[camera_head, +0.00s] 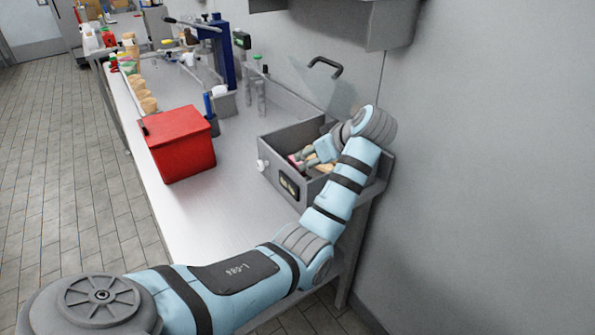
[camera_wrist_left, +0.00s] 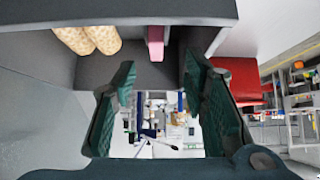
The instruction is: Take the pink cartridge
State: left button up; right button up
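The pink cartridge (camera_wrist_left: 156,38) shows in the left wrist view at the top middle, against the inside of the grey box. My left gripper (camera_wrist_left: 161,80) is open, with its two dark green fingers spread wide and nothing between them. The cartridge lies just beyond the fingertips, roughly in line with the gap. In the head view my left arm reaches into the open grey box (camera_head: 278,158) on the counter. The gripper is low inside it and partly hidden by the wrist. A small pink patch (camera_head: 293,159) shows beside the fingers there. My right gripper is not in view.
Tan rolls (camera_wrist_left: 88,40) lie beside the cartridge in the box. A red box (camera_head: 180,145) stands to the left. The counter's front stretch (camera_head: 210,215) is clear.

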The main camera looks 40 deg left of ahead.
aim_at(299, 162)
pick_arm(q)
jog(key=x, duration=0.5)
jog(key=b+x, duration=0.1)
jog(key=x, duration=0.2)
jog(key=shift+w+a, duration=0.15)
jog(key=shift+w, duration=0.25)
jog(key=shift+s, duration=0.1)
grip_shut()
